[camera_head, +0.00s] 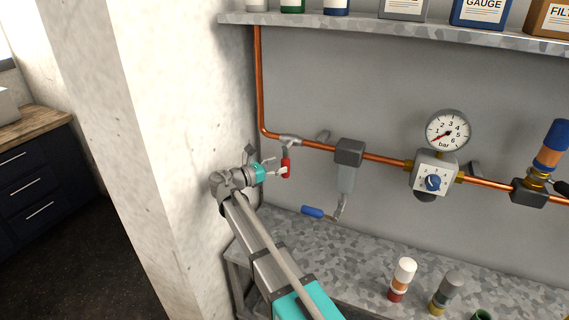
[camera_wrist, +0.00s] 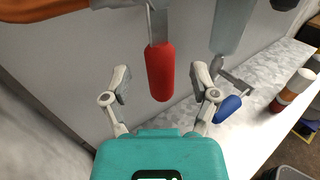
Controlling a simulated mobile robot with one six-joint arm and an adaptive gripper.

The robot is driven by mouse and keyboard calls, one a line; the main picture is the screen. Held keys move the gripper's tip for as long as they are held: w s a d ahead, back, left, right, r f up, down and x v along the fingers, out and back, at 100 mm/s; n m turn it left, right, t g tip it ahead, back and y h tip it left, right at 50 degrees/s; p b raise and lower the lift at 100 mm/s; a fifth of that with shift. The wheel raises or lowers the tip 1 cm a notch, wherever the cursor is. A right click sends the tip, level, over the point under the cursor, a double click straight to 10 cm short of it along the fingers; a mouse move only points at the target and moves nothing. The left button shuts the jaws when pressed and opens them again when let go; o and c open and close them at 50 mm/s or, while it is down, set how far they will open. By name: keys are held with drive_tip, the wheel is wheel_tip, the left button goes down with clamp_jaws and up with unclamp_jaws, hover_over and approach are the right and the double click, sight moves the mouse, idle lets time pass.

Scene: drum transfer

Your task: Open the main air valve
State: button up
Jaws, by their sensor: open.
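The main air valve's red lever handle (camera_head: 285,168) hangs down from the grey valve body (camera_head: 290,140) on the copper pipe, near the pipe's corner at the left. In the wrist view the red handle (camera_wrist: 160,72) hangs upright on a grey stem. My gripper (camera_head: 277,169) is at the red handle in the head view. In the wrist view my gripper (camera_wrist: 162,88) is open, with one finger on each side of the handle and a visible gap to both. The gauge (camera_head: 448,132) reads near the low end of its scale.
A filter unit (camera_head: 349,152) hangs on the pipe right of the valve, with a blue-handled lever (camera_head: 312,211) below it. A regulator (camera_head: 433,178) is further right. A wall column (camera_head: 175,130) stands close on the left.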

sight(286, 163)
drive_tip(key=shift+x, duration=1.6)
clamp_jaws()
